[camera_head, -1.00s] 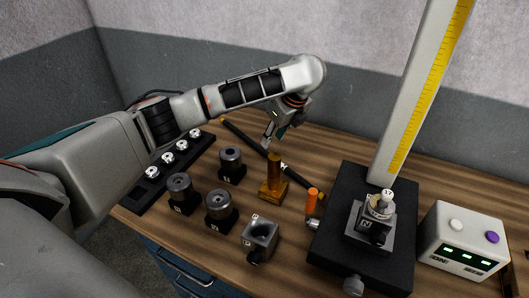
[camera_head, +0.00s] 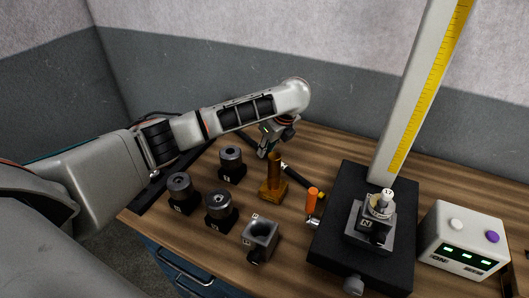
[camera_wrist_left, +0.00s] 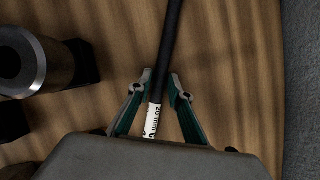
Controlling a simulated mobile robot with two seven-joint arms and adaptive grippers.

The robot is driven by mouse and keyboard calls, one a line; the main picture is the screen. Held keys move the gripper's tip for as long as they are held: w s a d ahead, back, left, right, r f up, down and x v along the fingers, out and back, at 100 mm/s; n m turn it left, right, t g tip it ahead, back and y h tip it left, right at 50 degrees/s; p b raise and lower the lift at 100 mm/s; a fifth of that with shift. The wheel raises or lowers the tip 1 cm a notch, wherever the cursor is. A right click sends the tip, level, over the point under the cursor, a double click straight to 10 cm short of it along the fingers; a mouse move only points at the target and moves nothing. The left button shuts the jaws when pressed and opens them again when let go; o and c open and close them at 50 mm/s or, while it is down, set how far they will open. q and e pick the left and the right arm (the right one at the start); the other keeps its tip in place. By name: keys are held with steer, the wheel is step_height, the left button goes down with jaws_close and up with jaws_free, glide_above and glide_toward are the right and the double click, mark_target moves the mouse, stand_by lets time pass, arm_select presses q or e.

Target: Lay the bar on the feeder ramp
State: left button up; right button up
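The bar, a long dark rod, lies on the wooden table behind the brass-coloured post block; its right stretch (camera_head: 300,180) shows in the head view, and the arm partly hides its left stretch. In the left wrist view the bar (camera_wrist_left: 170,40) runs up between the fingers, with a white printed label near its lower visible end. My left gripper (camera_head: 268,153) is low over the bar, pointing down. Its fingers (camera_wrist_left: 162,84) stand apart on either side of the bar, with gaps visible. I cannot make out a feeder ramp. My right gripper is not in view.
The brass-coloured post (camera_head: 273,180) stands close in front of the gripper. Several dark round fixtures (camera_head: 220,208) stand front left. An orange-handled tool (camera_head: 312,200), a black base (camera_head: 330,235) with a tall scaled column (camera_head: 415,100), and a white button box (camera_head: 462,240) are right.

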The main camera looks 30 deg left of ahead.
arm_select(q)
jaws_close()
steer(key=shift+w+r, duration=0.15)
steer(key=shift+r, duration=0.1)
steer(key=shift+r, duration=9.85)
steer(key=s+d+f+n+g+h, duration=0.1)
steer(key=s+d+n+g+h, duration=0.1)
steer(key=s+n, duration=0.7)
steer(key=s+d+f+n+g+h, duration=0.1)
steer(key=s+d+n+g+h, duration=0.1)
steer(key=s+n, duration=0.8)
steer(key=shift+d+n+g, duration=0.9)
steer(key=shift+n+g, duration=0.2)
steer(key=shift+n, duration=0.6)
